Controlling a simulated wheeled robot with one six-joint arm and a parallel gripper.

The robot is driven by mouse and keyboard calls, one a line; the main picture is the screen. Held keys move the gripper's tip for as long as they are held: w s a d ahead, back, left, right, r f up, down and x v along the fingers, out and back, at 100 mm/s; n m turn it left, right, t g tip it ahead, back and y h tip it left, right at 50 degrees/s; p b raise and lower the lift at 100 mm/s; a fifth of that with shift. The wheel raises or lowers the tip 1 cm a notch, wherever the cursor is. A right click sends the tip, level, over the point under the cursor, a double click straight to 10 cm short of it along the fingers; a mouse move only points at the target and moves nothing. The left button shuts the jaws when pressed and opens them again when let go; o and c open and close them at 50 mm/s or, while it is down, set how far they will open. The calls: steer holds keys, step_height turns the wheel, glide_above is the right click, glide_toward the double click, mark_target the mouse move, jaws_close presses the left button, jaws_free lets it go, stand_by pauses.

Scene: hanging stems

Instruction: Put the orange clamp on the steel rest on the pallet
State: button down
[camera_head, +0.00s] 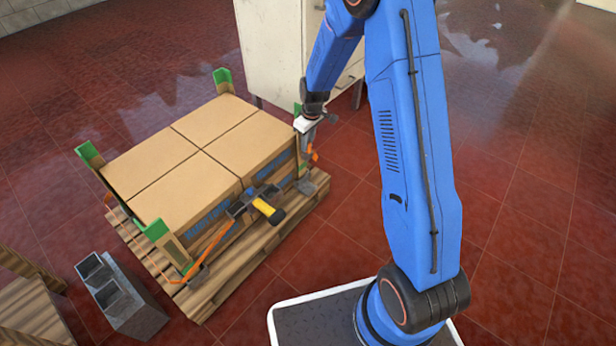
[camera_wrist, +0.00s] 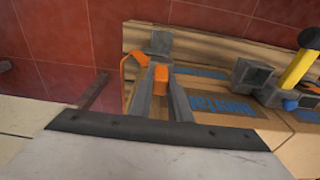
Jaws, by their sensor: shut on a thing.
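My gripper (camera_head: 308,140) is at the near right corner of the stacked boxes, beside the pallet's right end. In the wrist view its two grey fingers (camera_wrist: 160,100) are shut on the orange clamp (camera_wrist: 160,73), whose orange part shows between the fingertips. The clamp also shows as a small orange patch in the head view (camera_head: 314,154). A grey steel rest (camera_wrist: 160,42) sits on the pallet boards just beyond the fingertips; in the head view it is low at the pallet's right corner (camera_head: 306,186). The clamp appears above the rest; I cannot tell if they touch.
Cartons (camera_head: 200,150) stand on the wooden pallet (camera_head: 250,262) with green corner guards (camera_head: 90,153). A grey ratchet with a yellow handle (camera_head: 266,207) juts from the front. Orange strap (camera_wrist: 130,72) runs close to my fingers. A white cabinet (camera_head: 275,50) stands behind.

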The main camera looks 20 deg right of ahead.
step_height(320, 180, down, 20)
steer(key=shift+r, duration=0.25)
stand_by(0.3)
steer(key=shift+f, duration=0.15)
steer(key=c, duration=1.6)
jaws_free()
steer(key=shift+c, duration=0.2)
